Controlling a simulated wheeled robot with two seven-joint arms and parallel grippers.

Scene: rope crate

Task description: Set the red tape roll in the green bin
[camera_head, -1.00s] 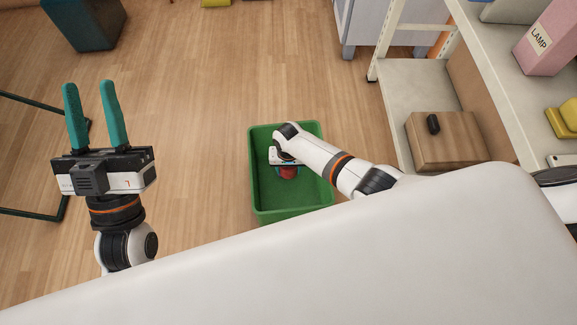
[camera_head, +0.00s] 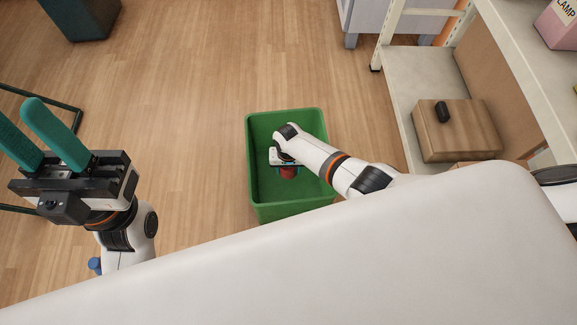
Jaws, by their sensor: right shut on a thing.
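The green bin (camera_head: 257,140) stands on the wooden floor in the middle of the view, open at the top. My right arm reaches over its right side, and my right gripper (camera_head: 287,170) points down inside the bin's outline. It is shut on the red tape roll (camera_head: 288,173), which is partly hidden under the gripper. I cannot tell whether the roll touches the bin's floor. My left gripper (camera_head: 38,135) is at the left, with its two teal fingers apart and nothing between them.
A shelf unit (camera_head: 395,75) at the right holds a wooden box (camera_head: 455,135) with a black object (camera_head: 442,112) on it. A dark bin (camera_head: 82,18) stands at the top left. A dark green frame (camera_head: 75,128) is behind my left gripper. The floor left of the green bin is clear.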

